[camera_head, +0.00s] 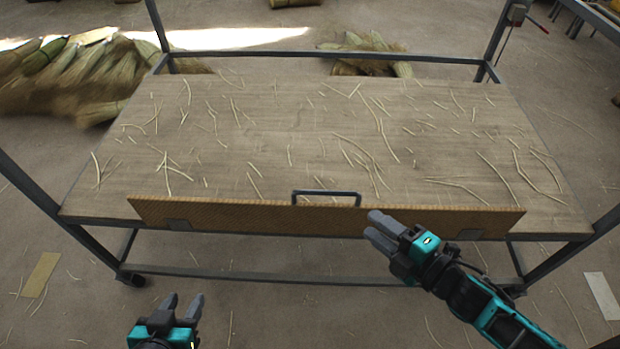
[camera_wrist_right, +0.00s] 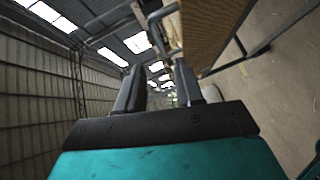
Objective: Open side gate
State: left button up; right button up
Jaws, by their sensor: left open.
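The side gate (camera_head: 245,217) is a long brown panel standing upright along the near edge of the wooden cart top (camera_head: 275,120). A dark grey bar handle (camera_head: 326,193) sits at the middle of its top edge. Two grey hinge plates show low on the panel. My right gripper (camera_head: 371,226) is open and empty, in front of the panel, a little right of the handle and apart from it. In the right wrist view, the panel (camera_wrist_right: 210,28) and handle (camera_wrist_right: 158,16) lie beyond the open fingers. My left gripper (camera_head: 184,301) is open and empty at the lower left, well short of the gate.
Thin straw pieces lie scattered over the cart top. Grey metal posts (camera_head: 30,185) and rails frame the cart. Bundles of broom straw (camera_head: 75,75) lie on the floor behind it at the left. The floor before the cart is mostly clear.

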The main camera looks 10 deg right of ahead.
aim_at(329, 192)
jog(key=shift+n+y, duration=0.3)
jog(key=shift+n, duration=0.4)
jog(key=b+x, duration=0.1)
jog(key=x, duration=1.2)
jog(key=shift+w+a, duration=0.2)
jog(key=shift+w, duration=0.05)
jog(key=shift+c, duration=0.3)
grip_shut()
